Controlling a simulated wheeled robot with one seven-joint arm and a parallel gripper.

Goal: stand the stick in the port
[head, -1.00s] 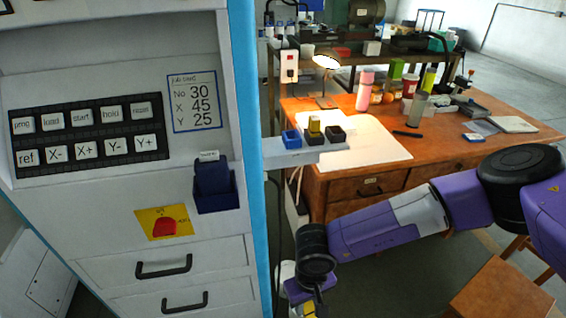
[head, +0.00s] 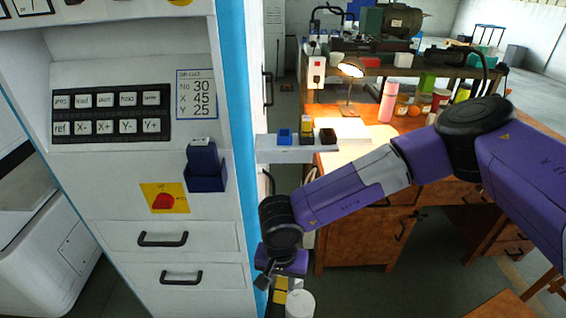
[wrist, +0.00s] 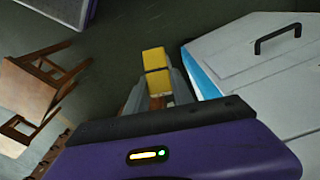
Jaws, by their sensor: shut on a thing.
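My gripper (wrist: 154,95) is shut on a yellow stick (wrist: 154,58) with a dark band across it; the stick points out beyond the fingers. In the head view the yellow stick (head: 281,291) shows low beside the cabinet, partly hidden by my wrist. A white ledge (head: 268,155) on the cabinet's side bears a blue block (head: 285,137), a dark block with a yellow piece standing in it (head: 306,127) and a black block (head: 327,138). I cannot tell which is the port. The gripper is below the ledge, apart from it.
The white machine cabinet (head: 120,215) has a keypad (head: 110,115), a navy holder (head: 206,180), a red button on a yellow plate (head: 163,200) and drawers. A wooden desk (head: 345,240) stands behind my arm. A wooden chair (wrist: 38,85) shows in the wrist view.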

